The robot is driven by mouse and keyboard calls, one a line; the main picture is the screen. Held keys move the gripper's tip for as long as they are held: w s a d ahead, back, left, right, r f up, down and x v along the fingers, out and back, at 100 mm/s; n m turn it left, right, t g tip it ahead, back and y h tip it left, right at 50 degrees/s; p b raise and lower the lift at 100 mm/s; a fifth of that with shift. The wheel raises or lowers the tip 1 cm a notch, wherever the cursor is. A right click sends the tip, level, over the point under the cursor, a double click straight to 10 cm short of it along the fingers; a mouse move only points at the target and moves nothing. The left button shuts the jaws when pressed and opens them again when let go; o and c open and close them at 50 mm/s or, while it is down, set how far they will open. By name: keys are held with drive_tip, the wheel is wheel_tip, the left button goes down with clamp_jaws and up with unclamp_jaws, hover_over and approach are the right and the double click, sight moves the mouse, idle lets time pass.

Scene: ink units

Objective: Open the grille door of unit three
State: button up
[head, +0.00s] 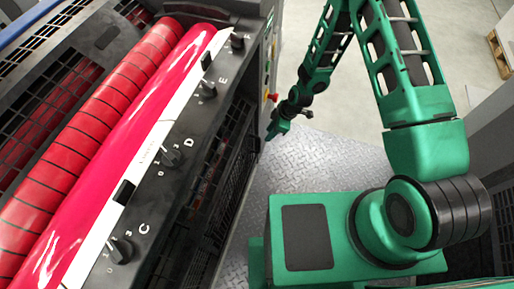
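The ink unit fills the left of the head view, with a pink-red roller (120,150) and a banded red roller (85,135) along its top. A dark grille (228,190) shows on the unit's side below the black knob rail; I cannot tell whether it is the door of unit three or whether it is shut. No unit number is readable. My green gripper (277,127) is at the far end of this side, close to the unit's edge. Its fingers are too small to tell open from shut, and I cannot tell whether it touches anything.
The black rail (190,125) carries several knobs beside letters such as C, D and E. A grey panel (268,60) with buttons stands at the far end. A metal tread-plate floor (325,165) lies clear between the unit and my arm. A pallet (499,50) lies far right.

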sight(256, 152)
drive_tip(key=x, duration=0.4)
drive_tip(key=s+x, duration=0.1)
drive_tip(key=x, duration=0.4)
drive_tip(key=a+x, duration=0.1)
drive_tip(key=x, duration=0.3)
drive_tip(key=shift+s+a+f, duration=0.15)
drive_tip(key=shift+s, duration=0.05)
